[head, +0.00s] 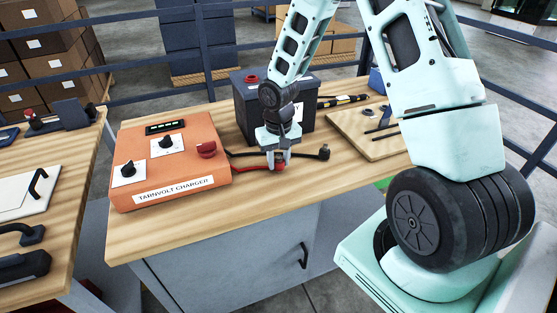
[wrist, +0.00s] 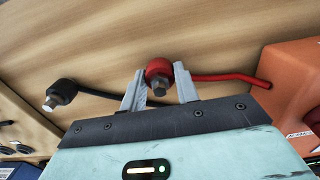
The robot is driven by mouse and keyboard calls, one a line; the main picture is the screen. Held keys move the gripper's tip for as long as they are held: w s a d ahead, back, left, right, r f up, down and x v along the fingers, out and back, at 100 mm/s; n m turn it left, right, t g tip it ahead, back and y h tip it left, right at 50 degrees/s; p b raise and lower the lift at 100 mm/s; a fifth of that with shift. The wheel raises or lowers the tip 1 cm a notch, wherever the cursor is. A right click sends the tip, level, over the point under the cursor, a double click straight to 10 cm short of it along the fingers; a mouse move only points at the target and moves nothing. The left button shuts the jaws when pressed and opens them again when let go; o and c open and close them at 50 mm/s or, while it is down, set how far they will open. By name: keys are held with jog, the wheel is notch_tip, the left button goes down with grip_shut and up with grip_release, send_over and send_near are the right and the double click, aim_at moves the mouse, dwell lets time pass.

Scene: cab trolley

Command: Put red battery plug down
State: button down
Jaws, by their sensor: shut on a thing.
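The red battery plug (wrist: 158,70) is between the two fingers of my gripper (wrist: 159,88) in the wrist view, with its metal tip towards the camera. My gripper is shut on it. In the head view the plug (head: 279,167) shows under my gripper (head: 279,159), low over the wooden bench top (head: 250,205) near its front. I cannot tell whether the plug touches the wood. Its red cable (wrist: 228,77) runs to the orange charger (head: 168,160).
A black plug (head: 324,152) on a black cable lies right of my gripper. A dark battery (head: 250,107) with a red terminal stands behind my gripper. A wooden board (head: 365,134) lies to the right. Bare bench lies in front.

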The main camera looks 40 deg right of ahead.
jog(key=shift+f, duration=0.2)
jog(key=shift+f, duration=0.1)
jog(key=shift+f, duration=0.15)
jog(key=c, duration=1.1)
grip_release()
jog(key=shift+o, duration=0.2)
